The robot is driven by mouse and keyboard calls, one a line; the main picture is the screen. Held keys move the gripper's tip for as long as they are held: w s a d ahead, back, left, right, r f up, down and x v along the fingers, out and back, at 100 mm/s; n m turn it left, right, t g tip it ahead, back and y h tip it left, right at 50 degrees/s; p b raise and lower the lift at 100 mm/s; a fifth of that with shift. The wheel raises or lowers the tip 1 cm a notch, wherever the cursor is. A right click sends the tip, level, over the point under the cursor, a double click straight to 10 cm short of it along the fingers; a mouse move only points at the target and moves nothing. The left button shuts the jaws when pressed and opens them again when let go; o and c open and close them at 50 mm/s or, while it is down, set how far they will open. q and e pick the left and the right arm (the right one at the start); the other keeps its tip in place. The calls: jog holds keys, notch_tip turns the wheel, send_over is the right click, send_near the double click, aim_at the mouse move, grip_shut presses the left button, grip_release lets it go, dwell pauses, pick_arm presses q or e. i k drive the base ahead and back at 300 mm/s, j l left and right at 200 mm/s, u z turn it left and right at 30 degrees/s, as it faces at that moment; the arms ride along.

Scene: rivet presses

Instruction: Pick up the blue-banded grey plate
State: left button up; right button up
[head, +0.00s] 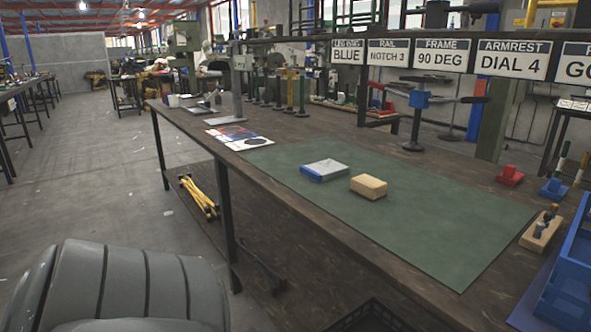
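The blue-banded grey plate (328,167) lies flat on the green mat (420,218) on the workbench. Its top is light grey, and the blue band (311,174) runs along its left and front-left edge. A tan wooden block (368,187) sits just to the right of the plate and a little nearer, with a small gap between them. Neither of my grippers is in the head view. Nothing covers the plate.
A printed sheet (238,138) lies left of the mat. Red (510,175) and blue (553,190) fixtures, a wooden holder (541,231) and a blue bin (572,270) stand at the right. Hand presses (412,130) line the back edge. The mat's front is clear.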

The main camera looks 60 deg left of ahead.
aim_at(320, 172)
jog(key=i+j+u, duration=0.1)
jog(key=u, duration=0.35)
jog(key=i+j+u, duration=0.1)
jog(key=u, duration=0.3)
jog(key=i+j+u, duration=0.1)
jog(key=u, duration=0.35)
jog(key=i+j+u, duration=0.1)
jog(key=u, duration=0.35)
jog(key=k+j, duration=0.1)
jog(key=k, duration=0.35)
jog(key=i+j+z, duration=0.15)
jog(key=j+z, duration=0.3)
jog(key=j, duration=0.8)
jog(key=j+z, duration=0.45)
jog(key=j, duration=0.75)
